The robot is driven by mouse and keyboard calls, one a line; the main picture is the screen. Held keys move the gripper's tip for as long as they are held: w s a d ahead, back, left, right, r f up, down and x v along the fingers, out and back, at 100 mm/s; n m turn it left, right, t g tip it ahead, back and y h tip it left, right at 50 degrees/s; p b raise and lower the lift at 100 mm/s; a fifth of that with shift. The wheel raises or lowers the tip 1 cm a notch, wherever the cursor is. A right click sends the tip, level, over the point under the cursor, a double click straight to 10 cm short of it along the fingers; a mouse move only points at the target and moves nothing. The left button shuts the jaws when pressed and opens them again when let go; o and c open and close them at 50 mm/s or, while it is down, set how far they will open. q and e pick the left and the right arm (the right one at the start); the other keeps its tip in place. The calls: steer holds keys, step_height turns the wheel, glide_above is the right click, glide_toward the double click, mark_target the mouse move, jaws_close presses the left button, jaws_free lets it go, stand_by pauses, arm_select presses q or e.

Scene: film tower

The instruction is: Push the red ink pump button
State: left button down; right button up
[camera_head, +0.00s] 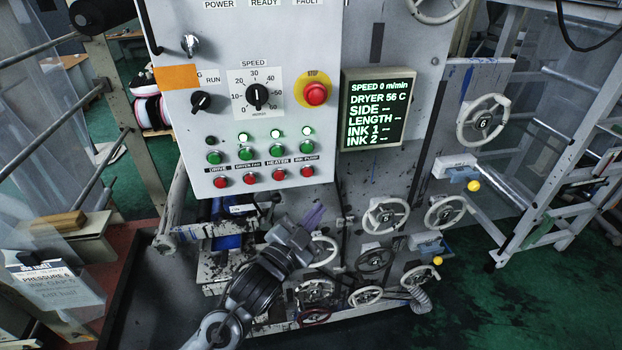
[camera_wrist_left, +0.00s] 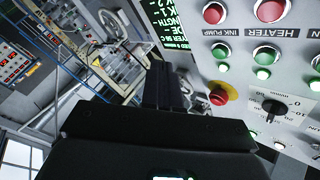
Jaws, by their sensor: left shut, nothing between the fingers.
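The red ink pump button (camera_head: 307,171) is the rightmost in the bottom row of the grey control panel (camera_head: 240,125), under its "INK PUMP" label. It also shows upside down at the top of the left wrist view (camera_wrist_left: 213,13). The green ink pump button (camera_head: 308,156) sits just above it, with a lit green lamp over that. My left gripper (camera_head: 315,214) is shut and empty, below the panel's bottom edge in the head view and apart from the button. Its dark fingers (camera_wrist_left: 161,85) show left of the button in the wrist view. My right gripper is not in view.
Other red and green buttons line up to the left. A red stop knob (camera_head: 316,93) on yellow and a speed dial (camera_head: 257,96) sit higher on the panel. The display (camera_head: 374,110) stands to its right. Several handwheels (camera_head: 386,215) lie below and right.

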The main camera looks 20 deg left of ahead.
mark_target(308, 172)
arm_select(q)
steer(key=shift+r, duration=0.35)
steer(key=shift+w, duration=0.2)
steer(key=w+a, duration=0.4)
steer(key=w, duration=0.3)
steer(key=shift+a, duration=0.3)
steer(key=shift+w+a, duration=0.1)
steer(key=shift+w, duration=0.1)
stand_by(2.0)
steer(key=shift+w+a, duration=0.15)
steer(key=shift+w, duration=0.1)
